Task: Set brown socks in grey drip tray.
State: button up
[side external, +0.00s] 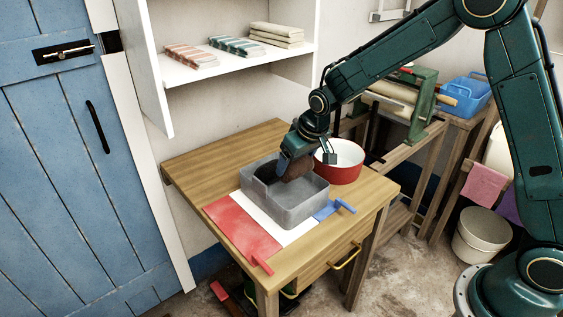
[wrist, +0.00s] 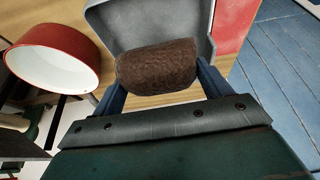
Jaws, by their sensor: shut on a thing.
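The brown socks (wrist: 157,66) are a rolled, textured bundle held between the two fingers of my gripper (wrist: 160,80). In the side view the socks (side external: 297,168) show beside my gripper (side external: 283,166), at the back right part of the grey drip tray (side external: 292,214). The tray is an open, high-walled box on the wooden table. In the wrist view the socks overlap the near edge of the tray (wrist: 194,12), with bare table below them. I cannot tell how high above the rim they are. Part of the tray's inside is hidden by my gripper.
A red bowl with a white inside (side external: 340,172) stands close behind the tray on the right. A red panel (side external: 240,231) and a small blue item (side external: 335,208) lie beside the tray. Bare table (side external: 205,168) is free at the left. A shelf (side external: 235,66) with folded cloths hangs behind.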

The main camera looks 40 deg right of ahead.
aim_at(296, 170)
jog(key=shift+f, duration=1.45)
jog(key=shift+f, duration=0.15)
jog(key=shift+f, duration=2)
jog(key=shift+f, duration=0.1)
jog(key=o, duration=1.1)
jog(key=shift+v, duration=0.85)
jog(key=v, duration=1)
jog(key=shift+s+r, duration=0.15)
jog(key=shift+r, duration=0.1)
